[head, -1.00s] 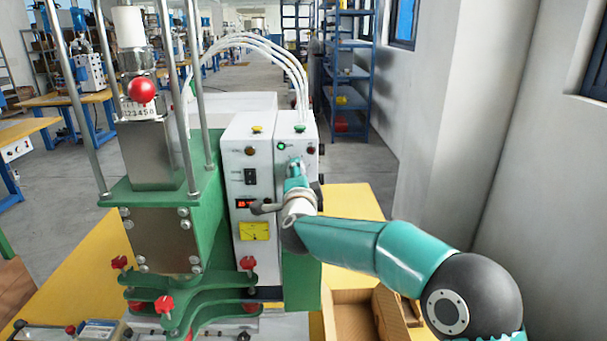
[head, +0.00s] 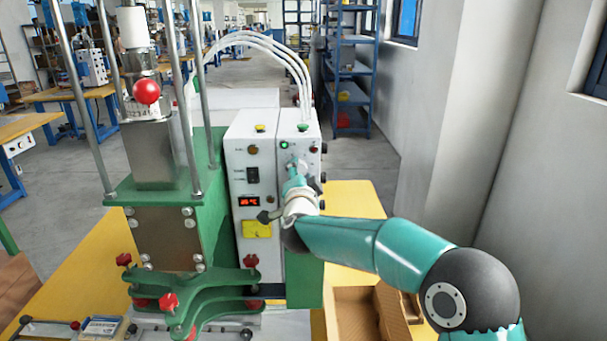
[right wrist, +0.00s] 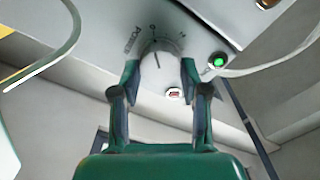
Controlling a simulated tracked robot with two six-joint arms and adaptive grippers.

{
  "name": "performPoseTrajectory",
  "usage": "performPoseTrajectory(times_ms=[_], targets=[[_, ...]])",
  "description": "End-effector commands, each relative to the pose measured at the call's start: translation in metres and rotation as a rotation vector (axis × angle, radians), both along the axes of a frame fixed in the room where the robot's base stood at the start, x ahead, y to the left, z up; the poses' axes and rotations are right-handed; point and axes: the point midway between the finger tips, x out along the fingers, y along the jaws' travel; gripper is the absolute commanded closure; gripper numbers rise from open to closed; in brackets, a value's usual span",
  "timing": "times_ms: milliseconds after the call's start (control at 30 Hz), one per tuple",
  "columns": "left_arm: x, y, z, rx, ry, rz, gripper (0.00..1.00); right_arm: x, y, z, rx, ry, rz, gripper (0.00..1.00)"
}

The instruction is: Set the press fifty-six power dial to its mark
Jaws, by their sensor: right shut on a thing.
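The power dial (right wrist: 158,62) is a pale round knob on the control box's front. In the right wrist view, a dark pointer line shows on it, near scale marks and the partly legible word "POWER". My right gripper (right wrist: 160,72) has its two fingers on either side of the dial, shut on it. In the head view my right gripper (head: 292,168) is at the upper right of the white control box (head: 255,135) and covers most of the dial. I cannot tell which mark is the target. My left gripper is not in view.
A lit green lamp (head: 284,146) sits close to the dial, with a green button (head: 303,127) above. The green press (head: 165,195) stands left of the box. An open cardboard box (head: 352,318) is below my right arm.

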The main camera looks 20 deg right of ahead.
Motion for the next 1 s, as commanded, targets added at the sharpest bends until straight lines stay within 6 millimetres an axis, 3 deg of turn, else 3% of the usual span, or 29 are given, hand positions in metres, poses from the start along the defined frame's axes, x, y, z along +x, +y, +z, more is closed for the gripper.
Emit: performPoseTrajectory(times_ms=[33,67,200,667,1000], targets=[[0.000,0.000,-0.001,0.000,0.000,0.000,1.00,0.000,0.005,-0.009,0.000,0.019,0.010,0.90],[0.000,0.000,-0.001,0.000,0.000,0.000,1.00,0.000,0.005,-0.009,0.000,0.019,0.010,0.54],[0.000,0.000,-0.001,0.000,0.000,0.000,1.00,0.000,0.003,-0.008,0.001,0.015,0.008,0.31],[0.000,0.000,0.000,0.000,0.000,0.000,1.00,-0.006,0.002,-0.003,0.003,0.007,0.002,0.31],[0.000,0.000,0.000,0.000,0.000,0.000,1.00,-0.057,0.018,-0.003,0.002,0.007,0.006,0.31]])
